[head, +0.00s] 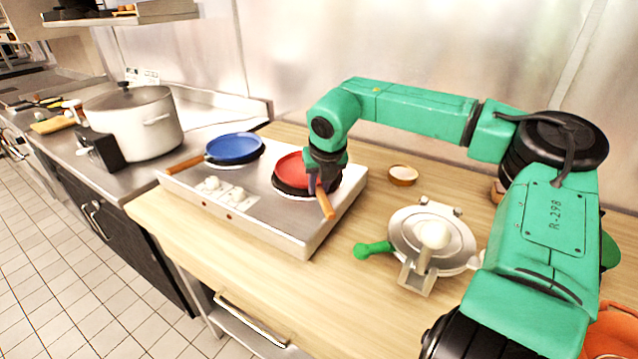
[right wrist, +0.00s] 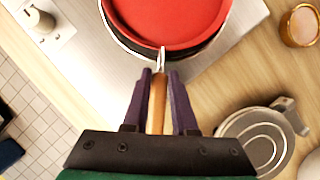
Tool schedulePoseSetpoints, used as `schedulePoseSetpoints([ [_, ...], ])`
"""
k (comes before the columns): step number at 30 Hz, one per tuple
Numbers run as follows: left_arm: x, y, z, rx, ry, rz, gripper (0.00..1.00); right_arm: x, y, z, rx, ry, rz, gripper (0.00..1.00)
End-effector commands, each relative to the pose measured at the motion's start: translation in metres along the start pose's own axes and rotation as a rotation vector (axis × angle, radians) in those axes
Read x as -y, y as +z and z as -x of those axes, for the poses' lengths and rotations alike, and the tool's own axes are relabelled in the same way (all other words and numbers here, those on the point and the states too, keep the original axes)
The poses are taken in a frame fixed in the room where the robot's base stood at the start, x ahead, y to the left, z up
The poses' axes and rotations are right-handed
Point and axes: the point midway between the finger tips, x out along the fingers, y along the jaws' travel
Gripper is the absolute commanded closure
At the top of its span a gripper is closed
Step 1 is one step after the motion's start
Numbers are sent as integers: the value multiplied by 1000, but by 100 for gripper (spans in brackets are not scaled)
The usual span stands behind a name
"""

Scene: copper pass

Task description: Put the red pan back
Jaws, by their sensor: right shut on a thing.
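The red pan (head: 293,168) is at the right-hand burner of the two-burner cooktop (head: 315,236), its orange-brown handle (head: 326,204) pointing to the front right. My right gripper (head: 318,181) is shut on this handle. In the right wrist view the purple fingers of my right gripper (right wrist: 161,92) lie on both sides of the handle, close to the red pan (right wrist: 168,20). A dark round edge shows under the pan; I cannot tell whether the pan touches the burner. My left gripper is not in view.
A blue pan (head: 234,147) sits on the left burner. A large lidded pot (head: 134,122) stands farther left. A metal press (head: 432,236) with a green handle and a small amber dish (head: 403,175) are to the right. The wooden counter (head: 318,300) in front is clear.

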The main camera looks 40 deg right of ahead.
Motion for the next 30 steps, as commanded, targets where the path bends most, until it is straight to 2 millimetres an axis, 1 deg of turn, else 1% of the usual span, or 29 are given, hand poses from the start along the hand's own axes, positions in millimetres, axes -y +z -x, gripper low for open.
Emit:
schedulePoseSetpoints([
  [2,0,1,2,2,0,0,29,0,-1,-3,4,2,1,100],
  [7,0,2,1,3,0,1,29,0,-1,-4,5,2,1,100],
  [11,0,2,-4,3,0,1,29,0,-2,-7,5,1,0,100],
  [12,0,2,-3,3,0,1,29,0,-2,-7,3,0,1,63],
  [13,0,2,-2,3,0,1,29,0,-2,-6,2,0,1,51],
  [14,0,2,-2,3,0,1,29,0,-2,-6,2,0,1,44],
  [22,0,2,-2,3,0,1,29,0,-2,-6,2,0,1,44],
  [25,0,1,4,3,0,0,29,0,0,-1,2,0,1,44],
  [26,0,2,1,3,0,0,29,0,-1,0,4,1,1,44],
  [29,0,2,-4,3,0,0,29,-1,-1,15,7,4,0,44],
  [30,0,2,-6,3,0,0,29,-1,-1,24,9,4,0,44],
])
